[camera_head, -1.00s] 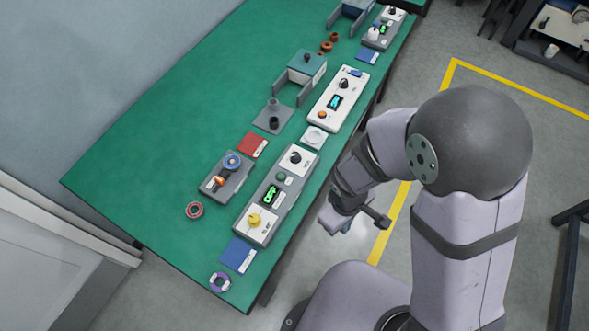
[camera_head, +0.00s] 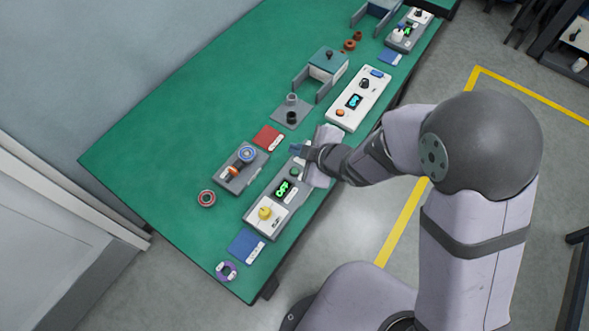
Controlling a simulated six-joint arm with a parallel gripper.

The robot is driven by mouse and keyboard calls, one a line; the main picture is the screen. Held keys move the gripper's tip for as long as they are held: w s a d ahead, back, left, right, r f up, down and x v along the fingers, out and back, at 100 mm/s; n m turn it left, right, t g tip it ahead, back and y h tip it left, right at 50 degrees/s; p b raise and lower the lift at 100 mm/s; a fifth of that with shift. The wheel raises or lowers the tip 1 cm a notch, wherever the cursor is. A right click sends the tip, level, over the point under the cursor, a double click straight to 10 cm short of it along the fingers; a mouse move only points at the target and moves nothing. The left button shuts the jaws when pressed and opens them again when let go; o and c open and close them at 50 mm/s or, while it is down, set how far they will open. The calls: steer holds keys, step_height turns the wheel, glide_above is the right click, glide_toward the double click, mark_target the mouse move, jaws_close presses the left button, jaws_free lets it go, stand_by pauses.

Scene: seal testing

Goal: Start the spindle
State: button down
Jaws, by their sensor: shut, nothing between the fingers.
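A long grey-and-white control box (camera_head: 285,190) lies near the bench's right edge. It carries a yellow knob (camera_head: 265,213) on its near end, a display with green characters (camera_head: 283,190) and a green button (camera_head: 296,172). My gripper (camera_head: 297,150) is shut and empty, over or just beside the box's far end, and hides the black knob there. I cannot tell whether it touches the box. A grey fixture (camera_head: 240,168) with a blue-and-metal round part (camera_head: 247,154) and an orange part (camera_head: 234,172) stands left of the box. Which part is the spindle is not clear.
A white box (camera_head: 357,98) with a display stands beyond my gripper. The bench's left side is clear.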

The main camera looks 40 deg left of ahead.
mark_target(294, 171)
steer(key=shift+f, duration=0.1)
step_height(294, 171, down, 9)
steer(key=b, duration=0.7)
steer(key=shift+r+b, duration=0.2)
steer(key=shift+b, duration=0.2)
steer(key=shift+f, duration=0.15)
stand_by(1.7)
steer(key=shift+f+b, duration=0.3)
steer(key=shift+b, duration=0.15)
steer(key=shift+f+b, duration=0.35)
stand_by(0.7)
steer(key=shift+r, duration=0.1)
steer(key=shift+r+p, duration=0.7)
steer(key=shift+p, duration=0.05)
